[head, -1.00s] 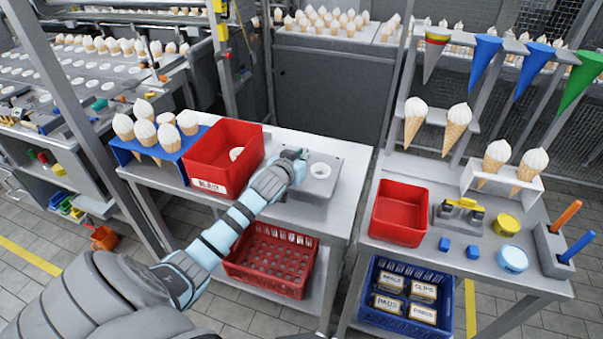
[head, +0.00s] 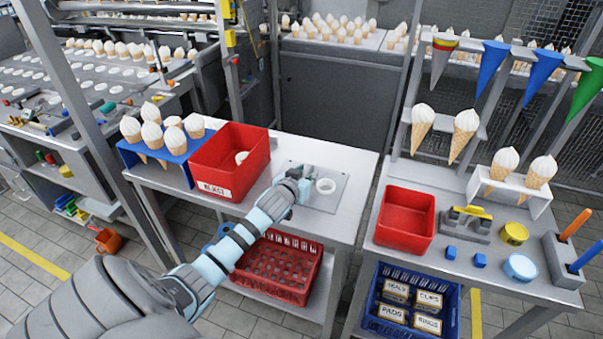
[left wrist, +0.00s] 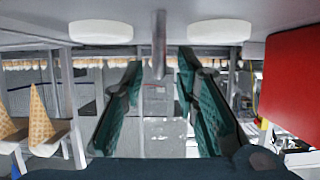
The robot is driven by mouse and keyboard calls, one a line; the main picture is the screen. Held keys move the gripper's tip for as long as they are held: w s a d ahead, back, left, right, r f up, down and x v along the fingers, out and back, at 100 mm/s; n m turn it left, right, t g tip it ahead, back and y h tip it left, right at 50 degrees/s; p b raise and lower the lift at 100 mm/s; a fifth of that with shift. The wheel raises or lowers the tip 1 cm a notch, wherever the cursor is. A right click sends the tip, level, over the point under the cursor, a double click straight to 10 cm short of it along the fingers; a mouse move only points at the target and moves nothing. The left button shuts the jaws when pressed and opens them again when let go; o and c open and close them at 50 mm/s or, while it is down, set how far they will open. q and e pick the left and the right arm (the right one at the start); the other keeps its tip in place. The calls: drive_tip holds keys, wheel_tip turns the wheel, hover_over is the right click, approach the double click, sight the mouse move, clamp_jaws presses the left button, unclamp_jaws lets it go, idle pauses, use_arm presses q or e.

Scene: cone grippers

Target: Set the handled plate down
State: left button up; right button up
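The handled plate (head: 328,204) is a flat grey plate with a white ring (head: 325,186) on it. It looks level on the metal table, though contact under it is hidden. My left gripper (head: 306,176) is over the plate's left part and hides some of it. In the left wrist view, which is upside down, the plate's handle (left wrist: 159,45) is a thin grey post between my two teal fingers (left wrist: 160,68). The fingers stand apart with gaps on both sides of the post. Two white rings flank it. My right gripper is out of view.
A red reject bin (head: 237,172) stands left of the plate, beside a blue rack (head: 178,158) of cones. Bare table (head: 350,164) lies right of the plate. A gap separates this table from another bench with a red tray (head: 404,240).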

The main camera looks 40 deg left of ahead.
use_arm(q)
drive_tip(key=p+v, duration=0.2)
drive_tip(key=v, duration=0.9)
drive_tip(key=shift+s+r, duration=0.15)
drive_tip(key=shift+s, duration=0.05)
